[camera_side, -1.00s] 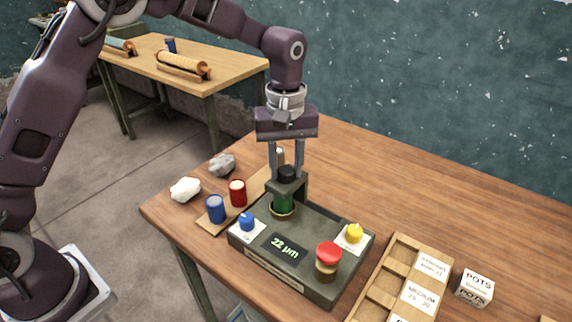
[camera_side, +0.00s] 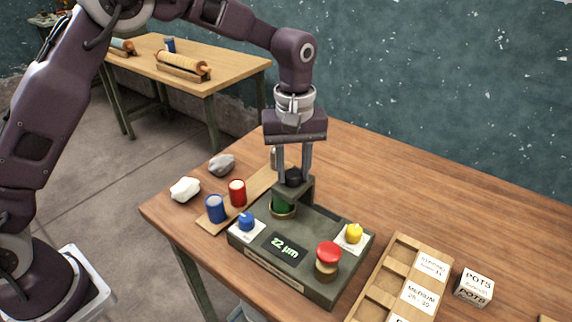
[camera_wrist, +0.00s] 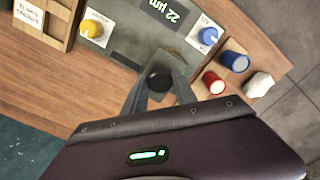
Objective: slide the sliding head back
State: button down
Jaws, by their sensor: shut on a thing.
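The sliding head (camera_side: 307,189) is a dark grey-green block with a round black knob (camera_side: 293,177) on top. It sits at the rear of the gauge box (camera_side: 318,267), whose display reads 22 µm. My gripper (camera_side: 293,175) points down and is shut on the black knob. In the wrist view the knob (camera_wrist: 160,80) lies between my two fingertips (camera_wrist: 160,84). In the wrist view I cannot make out the green cup.
A blue knob (camera_side: 247,221), a yellow knob (camera_side: 354,233) and a red button (camera_side: 328,254) stand on the box. Blue (camera_side: 215,209) and red (camera_side: 237,193) pots stand left on a board. A wooden tray (camera_side: 398,266) lies right. The table behind right is clear.

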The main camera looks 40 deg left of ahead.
jog(key=d, duration=0.7)
jog(key=shift+d, duration=0.15)
jog(key=shift+r, duration=0.1)
jog(key=c, duration=1)
grip_release()
jog(key=shift+o, duration=0.2)
notch_tip(320, 180, up, 7)
